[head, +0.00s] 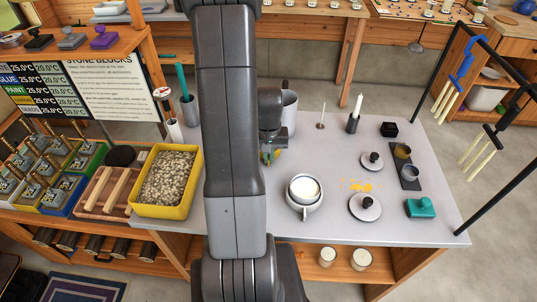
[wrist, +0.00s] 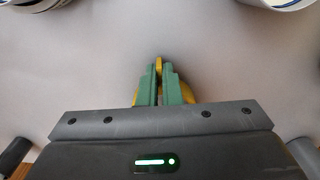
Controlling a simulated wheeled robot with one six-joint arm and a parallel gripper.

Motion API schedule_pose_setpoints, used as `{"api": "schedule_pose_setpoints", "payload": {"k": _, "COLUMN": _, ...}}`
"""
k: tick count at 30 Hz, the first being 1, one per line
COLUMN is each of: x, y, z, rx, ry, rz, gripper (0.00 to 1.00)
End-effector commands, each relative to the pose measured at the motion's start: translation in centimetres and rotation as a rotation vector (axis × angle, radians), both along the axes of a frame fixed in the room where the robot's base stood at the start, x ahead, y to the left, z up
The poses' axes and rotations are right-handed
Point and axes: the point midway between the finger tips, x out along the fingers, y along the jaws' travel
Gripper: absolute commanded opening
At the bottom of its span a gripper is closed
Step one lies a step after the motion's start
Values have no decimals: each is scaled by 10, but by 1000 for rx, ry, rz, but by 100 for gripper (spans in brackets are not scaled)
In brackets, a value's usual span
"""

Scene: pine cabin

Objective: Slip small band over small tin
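My gripper (wrist: 160,78) shows green and yellow fingers close together, pointing down over the bare grey tabletop. A thin yellow sliver shows between the tips; I cannot tell whether it is a held thing or part of the fingers. In the head view my arm hides most of the gripper (head: 270,156). I cannot pick out the small band or small tin for certain. A brass-coloured round piece (head: 402,151) and a grey round piece (head: 410,172) stand on a dark strip (head: 408,184) at the table's right. My gripper is well left of them.
A white-filled mug (head: 304,207) stands just right of my arm. Two knobbed discs (head: 365,207) (head: 372,162), yellow bits (head: 356,186), a teal block (head: 420,208) and a candle holder (head: 353,122) lie further right. A yellow tray of pebbles (head: 167,204) stands left.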

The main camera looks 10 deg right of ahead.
Motion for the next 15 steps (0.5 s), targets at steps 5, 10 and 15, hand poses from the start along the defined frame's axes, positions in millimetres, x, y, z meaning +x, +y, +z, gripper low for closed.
{"api": "schedule_pose_setpoints", "payload": {"k": 5, "x": 0, "y": 0, "z": 1, "rx": 0, "ry": 0, "rz": 0, "gripper": 0}}
{"api": "schedule_pose_setpoints", "payload": {"k": 10, "x": 0, "y": 0, "z": 6, "rx": 0, "ry": -1, "rz": 0, "gripper": 0}}
{"api": "schedule_pose_setpoints", "payload": {"k": 15, "x": 0, "y": 0, "z": 19, "rx": 0, "ry": -1, "rz": 0, "gripper": 0}}
